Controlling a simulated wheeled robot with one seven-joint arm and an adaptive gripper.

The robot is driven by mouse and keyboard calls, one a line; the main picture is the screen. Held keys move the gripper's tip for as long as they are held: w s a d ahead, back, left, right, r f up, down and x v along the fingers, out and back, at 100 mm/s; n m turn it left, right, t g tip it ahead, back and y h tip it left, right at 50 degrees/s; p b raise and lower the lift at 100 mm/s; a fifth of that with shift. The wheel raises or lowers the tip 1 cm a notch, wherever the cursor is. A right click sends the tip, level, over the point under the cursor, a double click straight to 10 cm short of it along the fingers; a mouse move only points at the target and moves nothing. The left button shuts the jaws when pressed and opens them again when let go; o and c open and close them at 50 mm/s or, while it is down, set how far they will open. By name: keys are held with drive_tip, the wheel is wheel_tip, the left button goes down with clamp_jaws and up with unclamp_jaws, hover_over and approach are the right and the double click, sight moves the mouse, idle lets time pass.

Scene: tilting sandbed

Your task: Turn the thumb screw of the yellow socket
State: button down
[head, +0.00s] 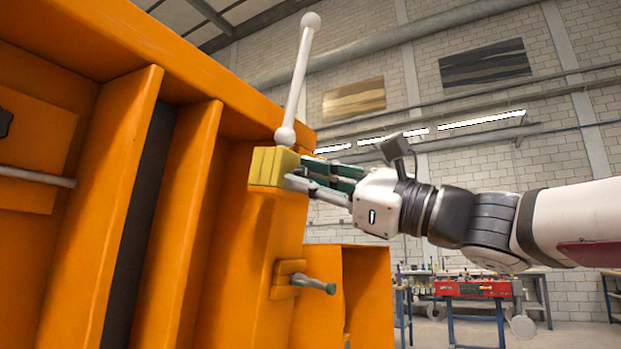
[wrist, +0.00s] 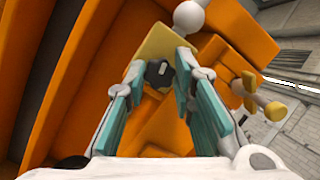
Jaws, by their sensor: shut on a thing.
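The yellow socket (head: 268,167) is a block on the side of the large orange machine, near its upper corner. It also shows in the wrist view (wrist: 150,48). Its thumb screw (wrist: 159,74) is a dark knob on the face toward my gripper; in the head view my fingers hide it. My gripper (head: 298,172) comes from the right, its fingertips at the socket's face. In the wrist view my gripper's two teal-padded fingers (wrist: 160,70) lie on either side of the knob, shut on it. A white rod (head: 297,80) with ball ends rises, slightly tilted, from above the socket.
The orange machine (head: 88,210) fills the left, with upright ribs. Below the socket a grey-tipped handle (head: 314,284) sticks out from it. A red workbench (head: 475,289) stands far back. The space right of the socket is open around my arm.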

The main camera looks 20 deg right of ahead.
drive_tip(key=shift+f, duration=0.2)
drive_tip(key=c, duration=1.4)
unclamp_jaws()
drive_tip(key=shift+r, duration=0.1)
drive_tip(key=shift+o, duration=0.2)
drive_tip(key=v, duration=1.2)
drive_tip(key=shift+a, duration=0.1)
